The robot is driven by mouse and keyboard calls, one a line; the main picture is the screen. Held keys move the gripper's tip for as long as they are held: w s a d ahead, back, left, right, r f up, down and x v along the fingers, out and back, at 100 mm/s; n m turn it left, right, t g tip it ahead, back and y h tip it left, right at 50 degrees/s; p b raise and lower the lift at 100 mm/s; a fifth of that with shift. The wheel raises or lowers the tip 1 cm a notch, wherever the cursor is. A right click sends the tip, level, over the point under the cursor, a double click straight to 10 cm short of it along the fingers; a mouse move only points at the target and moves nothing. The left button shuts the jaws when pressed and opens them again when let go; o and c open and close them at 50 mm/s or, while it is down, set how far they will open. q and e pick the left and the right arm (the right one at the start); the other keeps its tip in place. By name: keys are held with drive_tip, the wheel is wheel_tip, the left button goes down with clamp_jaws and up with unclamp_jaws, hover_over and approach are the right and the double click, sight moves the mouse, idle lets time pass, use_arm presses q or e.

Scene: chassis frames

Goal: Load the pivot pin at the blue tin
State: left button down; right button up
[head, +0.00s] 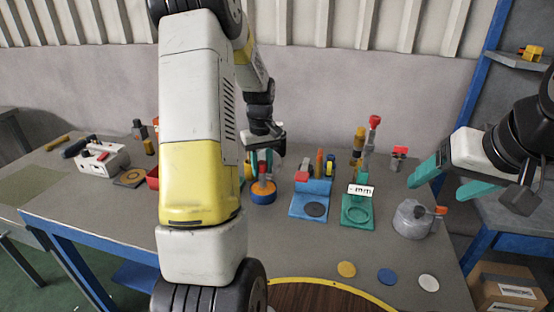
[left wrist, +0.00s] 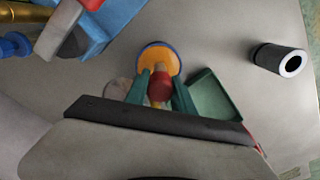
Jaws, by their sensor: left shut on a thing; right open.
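The blue tin (head: 263,196), round with an orange top, stands on the grey table right of my left forearm. In the left wrist view the tin (left wrist: 159,59) shows its orange face and blue rim just beyond my fingertips. My left gripper (head: 262,162) has its green fingers shut on a red-bodied pin, which I take for the pivot pin (left wrist: 160,88). The pin is at the tin's top; I cannot tell whether it touches or has entered. My right gripper (head: 447,180) is open and empty, above the table's right side.
A blue fixture (head: 299,206) and a green fixture (head: 348,217) stand right of the tin, then a grey round pot (head: 407,224). Several coloured discs lie in front. A green tray (left wrist: 214,97) and dark cylinder (left wrist: 268,56) are near the left gripper.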

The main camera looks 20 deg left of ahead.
use_arm(q)
drive_tip(key=shift+f, duration=0.55)
idle(1.0)
drive_tip(key=shift+r, duration=3.55)
drive_tip(key=shift+s, duration=0.1)
